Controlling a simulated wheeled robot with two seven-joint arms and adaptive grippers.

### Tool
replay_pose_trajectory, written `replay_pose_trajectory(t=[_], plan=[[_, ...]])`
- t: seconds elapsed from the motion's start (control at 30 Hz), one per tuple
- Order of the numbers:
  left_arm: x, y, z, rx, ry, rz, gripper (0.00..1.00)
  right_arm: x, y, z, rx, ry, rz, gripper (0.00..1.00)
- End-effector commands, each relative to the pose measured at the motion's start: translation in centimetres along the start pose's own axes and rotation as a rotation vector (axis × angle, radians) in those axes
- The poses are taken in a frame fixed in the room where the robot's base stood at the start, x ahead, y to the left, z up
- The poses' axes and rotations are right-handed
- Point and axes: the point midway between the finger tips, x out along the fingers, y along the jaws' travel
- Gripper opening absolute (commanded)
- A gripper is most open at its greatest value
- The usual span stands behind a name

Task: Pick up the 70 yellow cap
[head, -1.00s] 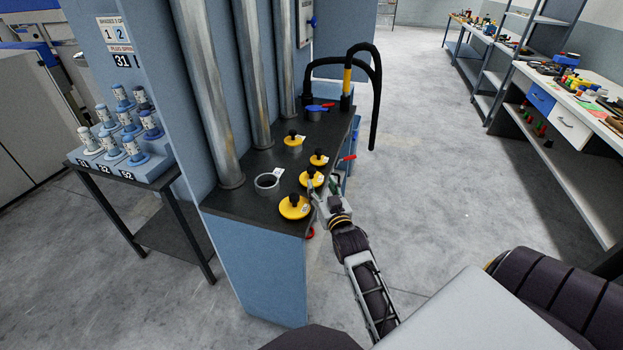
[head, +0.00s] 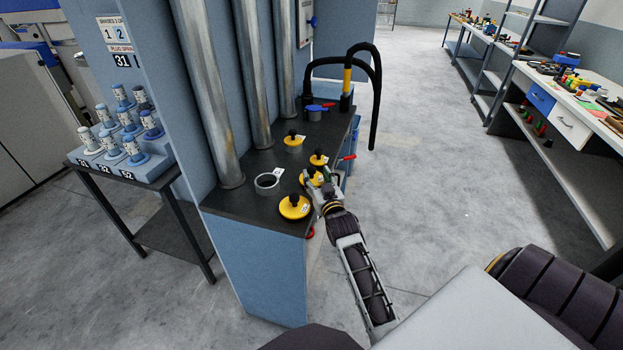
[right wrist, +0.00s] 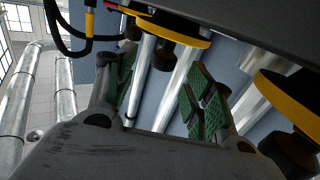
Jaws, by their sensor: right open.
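Several yellow caps with black knobs sit on the dark bench top; their tag numbers are too small to read, so I cannot tell which is the 70. In the head view one is at the front (head: 295,208), one behind it (head: 304,180), a smaller one (head: 318,160) and one on a grey pipe stub (head: 293,142). My right gripper (head: 319,186) is open at the second cap and partly hides it. In the right wrist view its green-padded fingers (right wrist: 162,92) are apart, with a cap (right wrist: 180,33) and its knob beyond them, apparently not gripped. Another cap (right wrist: 290,100) is at the right.
An open grey ring (head: 267,184) stands on the bench (head: 245,205) left of the caps. Vertical metal pipes (head: 208,100) rise behind it. A black hose (head: 376,110) arches at the far end.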

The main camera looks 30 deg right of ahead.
Motion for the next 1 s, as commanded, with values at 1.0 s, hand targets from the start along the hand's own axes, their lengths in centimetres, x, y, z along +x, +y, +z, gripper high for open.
replay_pose_trajectory(t=[1.0], plan=[[-0.3, 0.1, -0.6, -0.001, 0.006, 0.002, 0.20, 5.1, -0.3, -0.1, -0.001, 0.001, 0.000, 0.53]])
